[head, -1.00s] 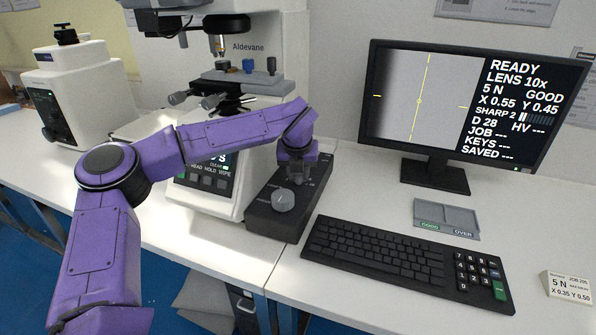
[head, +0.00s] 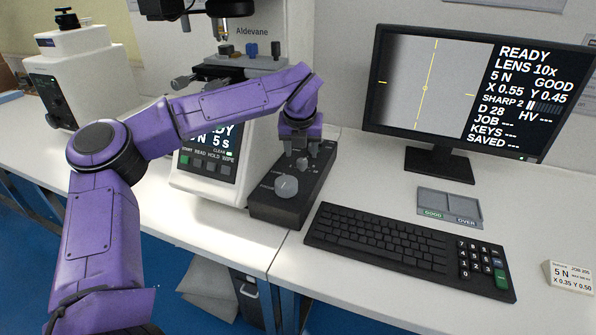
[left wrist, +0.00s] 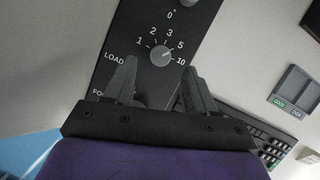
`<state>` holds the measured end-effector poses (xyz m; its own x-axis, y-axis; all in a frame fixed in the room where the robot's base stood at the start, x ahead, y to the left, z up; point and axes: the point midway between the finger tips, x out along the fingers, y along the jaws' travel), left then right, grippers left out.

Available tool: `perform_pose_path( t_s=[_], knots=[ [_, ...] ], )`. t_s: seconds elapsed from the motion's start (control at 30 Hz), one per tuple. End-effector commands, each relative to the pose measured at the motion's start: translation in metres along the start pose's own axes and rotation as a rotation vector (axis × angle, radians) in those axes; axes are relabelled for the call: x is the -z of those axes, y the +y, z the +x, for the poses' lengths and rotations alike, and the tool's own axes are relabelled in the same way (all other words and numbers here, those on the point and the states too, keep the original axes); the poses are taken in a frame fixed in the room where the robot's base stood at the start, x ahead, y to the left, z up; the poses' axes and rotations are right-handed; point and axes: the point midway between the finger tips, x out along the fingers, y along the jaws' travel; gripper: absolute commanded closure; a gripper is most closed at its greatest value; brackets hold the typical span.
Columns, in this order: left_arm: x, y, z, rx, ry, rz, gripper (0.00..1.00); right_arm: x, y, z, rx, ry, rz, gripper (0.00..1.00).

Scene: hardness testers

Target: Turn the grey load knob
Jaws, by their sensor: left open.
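The grey load knob (left wrist: 161,57) sits on a black control box, with a dial marked 1, 2, 3, 5 and 10 around it. Its pointer appears to face near 5. In the head view the knob (head: 302,163) is small, behind a larger grey knob (head: 286,186). My left gripper (head: 300,148) is over the box, just behind the load knob in the picture. In the left wrist view the open fingers (left wrist: 160,68) point at the knob, one to each side. I cannot tell whether they touch it. My right gripper is not in view.
The black box (head: 262,212) stands beside the white tester (head: 215,192), whose screen reads READY, 5 N, 5 s. A keyboard (head: 400,250), a monitor (head: 440,165) and a small grey tray (head: 449,196) are to the right. Table between box and monitor is clear.

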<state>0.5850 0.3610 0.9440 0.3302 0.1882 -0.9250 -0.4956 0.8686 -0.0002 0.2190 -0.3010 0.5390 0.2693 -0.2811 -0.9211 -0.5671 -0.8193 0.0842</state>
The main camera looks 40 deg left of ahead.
Motion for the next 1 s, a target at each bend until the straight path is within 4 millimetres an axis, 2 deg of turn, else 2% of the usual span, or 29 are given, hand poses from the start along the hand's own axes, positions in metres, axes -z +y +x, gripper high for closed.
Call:
perform_pose_path(
  t_s=[0.2, 0.4, 0.6, 1.0],
  knots=[
    [0.058, 0.000, -0.025, 0.004, -0.005, 0.004, 0.44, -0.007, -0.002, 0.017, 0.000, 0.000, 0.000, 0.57],
    [0.098, 0.000, -0.043, 0.001, -0.002, 0.001, 0.44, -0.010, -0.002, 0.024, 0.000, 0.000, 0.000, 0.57],
    [0.111, 0.000, -0.049, 0.000, -0.001, 0.000, 0.44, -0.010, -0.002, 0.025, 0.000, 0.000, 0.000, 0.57],
    [0.111, 0.000, -0.049, 0.000, 0.000, 0.000, 0.44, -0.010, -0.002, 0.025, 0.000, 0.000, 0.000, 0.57]
  ],
)
